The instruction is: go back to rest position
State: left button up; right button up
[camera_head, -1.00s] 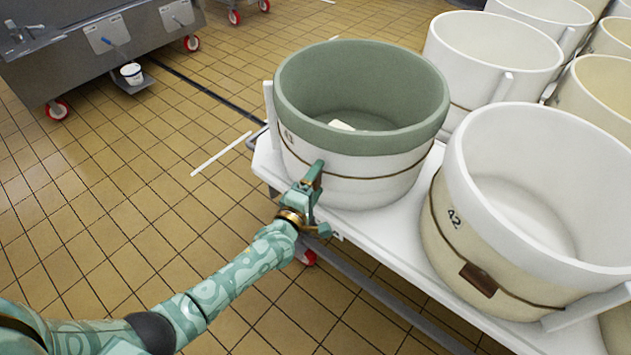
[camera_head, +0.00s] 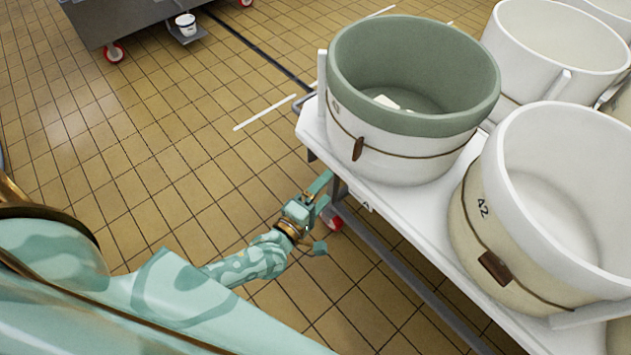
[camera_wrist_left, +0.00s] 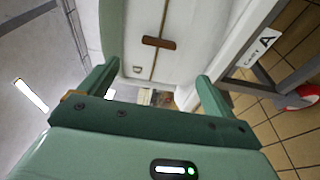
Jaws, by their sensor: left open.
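My left gripper (camera_head: 322,210) is open and empty in the head view. It hangs over the tiled floor, beside and below the near edge of the white cart (camera_head: 349,172). The green-rimmed vat (camera_head: 395,155) stands upright on that cart, above and right of the gripper, with a few small pale pieces in it. In the left wrist view the open left gripper (camera_wrist_left: 150,85) points toward a white and green vat (camera_wrist_left: 170,25), with clear space between the fingers. My right gripper is in neither view.
A white vat marked 42 (camera_head: 545,200) stands on the cart's right part. More white vats (camera_head: 557,50) stand behind. A grey metal unit on red wheels (camera_head: 125,15) is at the top left, with a small white bucket (camera_head: 186,24). The tiled floor (camera_head: 180,150) between is clear.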

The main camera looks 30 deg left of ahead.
pick_arm(q)
jog(key=shift+s+a, duration=0.15)
jog(key=shift+s, duration=0.8)
